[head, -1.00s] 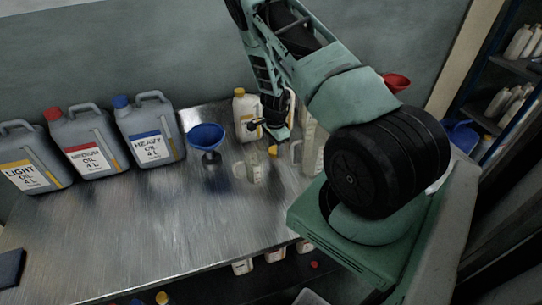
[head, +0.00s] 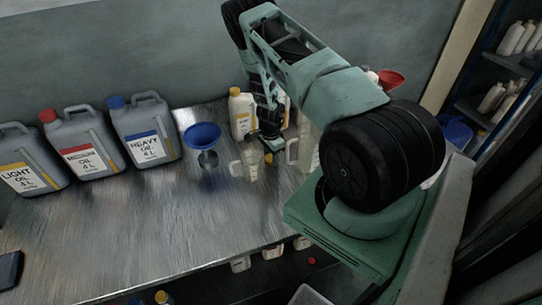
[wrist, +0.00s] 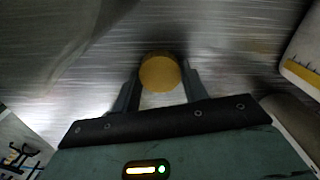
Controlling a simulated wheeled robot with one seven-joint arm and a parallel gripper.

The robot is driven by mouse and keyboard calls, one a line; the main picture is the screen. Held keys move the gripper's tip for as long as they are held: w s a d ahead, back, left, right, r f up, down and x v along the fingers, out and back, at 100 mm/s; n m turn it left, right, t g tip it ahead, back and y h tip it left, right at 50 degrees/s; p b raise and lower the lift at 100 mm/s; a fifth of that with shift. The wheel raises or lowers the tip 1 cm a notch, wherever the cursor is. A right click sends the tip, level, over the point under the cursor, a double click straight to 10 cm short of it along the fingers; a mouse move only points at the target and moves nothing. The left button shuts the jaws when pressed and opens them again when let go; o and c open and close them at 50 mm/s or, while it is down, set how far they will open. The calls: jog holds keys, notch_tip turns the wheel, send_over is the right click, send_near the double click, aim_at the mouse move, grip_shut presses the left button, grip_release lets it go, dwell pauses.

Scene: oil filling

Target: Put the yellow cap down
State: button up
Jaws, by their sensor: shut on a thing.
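The yellow cap (wrist: 160,73) is held between the two fingers of my gripper (wrist: 161,88) in the wrist view. In the head view my gripper (head: 269,150) points down at the right part of the metal table (head: 130,235), and the yellow cap (head: 269,158) shows below it. The cap is low over the table; I cannot tell whether it touches the surface. A small clear measuring jug (head: 249,165) stands just left of my gripper.
A white bottle with a yellow cap (head: 241,112) stands behind my gripper. A blue funnel (head: 203,138) stands to the left, with several grey oil cans, such as the heavy oil can (head: 146,132), further left. A larger clear jug (head: 307,150) is to the right.

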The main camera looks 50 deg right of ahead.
aim_at(270, 158)
jog(key=o, duration=0.9)
jog(key=shift+o, duration=0.2)
jog(key=shift+r+p, duration=0.45)
jog(key=shift+p, duration=0.1)
notch_tip(270, 158, up, 12)
jog(key=b, duration=0.3)
